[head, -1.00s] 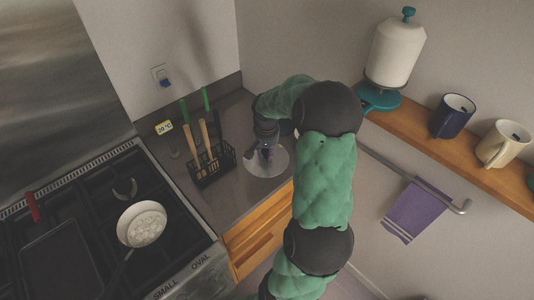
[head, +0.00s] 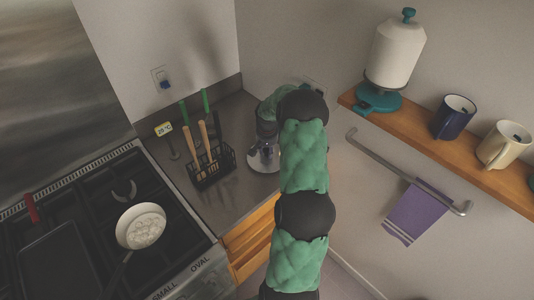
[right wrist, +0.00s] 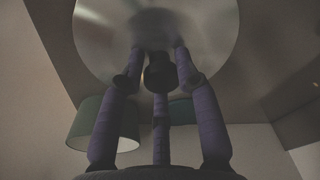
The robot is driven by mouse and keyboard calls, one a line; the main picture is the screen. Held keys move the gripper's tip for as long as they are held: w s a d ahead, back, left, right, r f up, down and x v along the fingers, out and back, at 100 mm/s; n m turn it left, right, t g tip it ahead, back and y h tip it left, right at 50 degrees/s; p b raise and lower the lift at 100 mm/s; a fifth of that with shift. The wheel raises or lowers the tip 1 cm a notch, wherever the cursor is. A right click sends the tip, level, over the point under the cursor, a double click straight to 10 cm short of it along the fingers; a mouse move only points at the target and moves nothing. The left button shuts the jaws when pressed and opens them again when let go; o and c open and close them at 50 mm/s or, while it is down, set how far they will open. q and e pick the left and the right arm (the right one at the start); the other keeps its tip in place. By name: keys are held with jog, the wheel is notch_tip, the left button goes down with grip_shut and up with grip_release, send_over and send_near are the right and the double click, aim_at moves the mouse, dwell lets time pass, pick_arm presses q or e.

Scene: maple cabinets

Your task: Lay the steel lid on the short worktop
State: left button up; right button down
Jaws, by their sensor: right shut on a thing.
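The steel lid (head: 257,162) is a round shiny disc over the back right part of the short grey worktop (head: 212,196), near the wall corner. My right gripper (head: 267,146) is above it, shut on its dark knob. In the right wrist view the lid (right wrist: 105,35) fills the top, with the purple fingers (right wrist: 158,70) closed around the knob. My right arm hides the lid's right side in the head view. I cannot tell whether the lid touches the worktop or hangs just above it. My left gripper is not in view.
The stove holds a white-topped pan (head: 141,226). A wooden shelf (head: 415,139) with mugs and a towel rail (head: 385,163) are at right. The worktop's front left is clear.

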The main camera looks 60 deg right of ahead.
aim_at(267, 159)
jog(key=shift+f, duration=0.75)
jog(key=shift+f, duration=0.1)
jog(key=c, duration=0.9)
grip_release()
jog(key=r, duration=0.4)
jog(key=a+r, duration=0.1)
jog(key=r, duration=0.3)
jog(key=s+r+p, duration=0.1)
jog(key=r, duration=0.3)
jog(key=shift+a, duration=0.25)
